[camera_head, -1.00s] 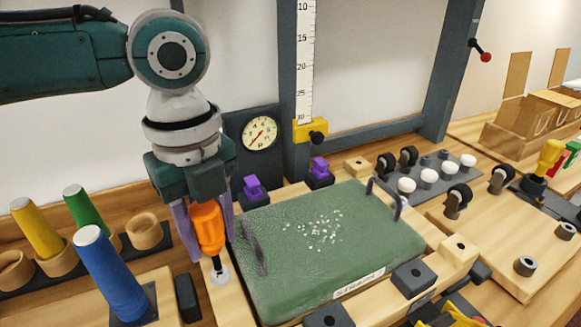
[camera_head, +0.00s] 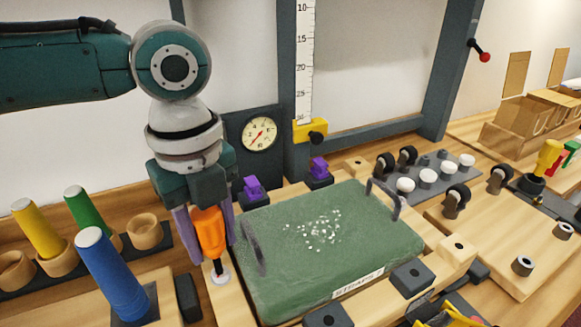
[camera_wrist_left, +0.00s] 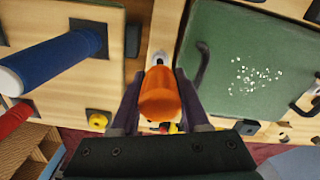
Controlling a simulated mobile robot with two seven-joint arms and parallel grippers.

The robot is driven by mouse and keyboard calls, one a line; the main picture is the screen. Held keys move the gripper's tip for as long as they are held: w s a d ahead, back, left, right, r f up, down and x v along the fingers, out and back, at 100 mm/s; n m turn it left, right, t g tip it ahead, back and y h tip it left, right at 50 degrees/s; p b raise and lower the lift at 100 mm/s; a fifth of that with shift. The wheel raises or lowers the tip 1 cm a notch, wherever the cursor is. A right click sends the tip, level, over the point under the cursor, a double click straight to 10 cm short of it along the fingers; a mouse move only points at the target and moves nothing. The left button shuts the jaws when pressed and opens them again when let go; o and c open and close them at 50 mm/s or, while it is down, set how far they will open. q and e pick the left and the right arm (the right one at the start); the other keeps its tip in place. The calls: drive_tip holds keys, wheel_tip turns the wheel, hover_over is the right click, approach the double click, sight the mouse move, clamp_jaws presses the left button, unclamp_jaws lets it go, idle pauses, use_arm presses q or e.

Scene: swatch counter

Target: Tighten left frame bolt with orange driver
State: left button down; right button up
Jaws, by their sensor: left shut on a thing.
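The orange driver (camera_head: 209,230) stands upright between the two purple fingers of my left gripper (camera_head: 206,235), which is shut on its handle. Its tip meets the pale round bolt (camera_head: 220,276) on the wooden frame (camera_head: 236,303), left of the green pad. In the left wrist view the driver's handle (camera_wrist_left: 160,95) fills the space between the fingers (camera_wrist_left: 160,110), and the bolt (camera_wrist_left: 159,58) shows beyond it. The exact contact of tip and bolt is too small to tell. My right gripper is not clearly in view.
The green pad (camera_head: 370,262) with white grains and two dark handles lies right of the driver. Blue (camera_head: 112,272), green (camera_head: 86,211) and yellow (camera_head: 38,226) cones stand at the left. A dial gauge (camera_head: 260,133) and purple clamps (camera_head: 254,189) are behind.

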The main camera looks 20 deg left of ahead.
use_arm(q)
drive_tip(key=shift+f, duration=0.3)
idle(0.5)
drive_tip(key=shift+f+p, duration=0.3)
idle(0.5)
drive_tip(key=shift+p, duration=0.3)
idle(0.4)
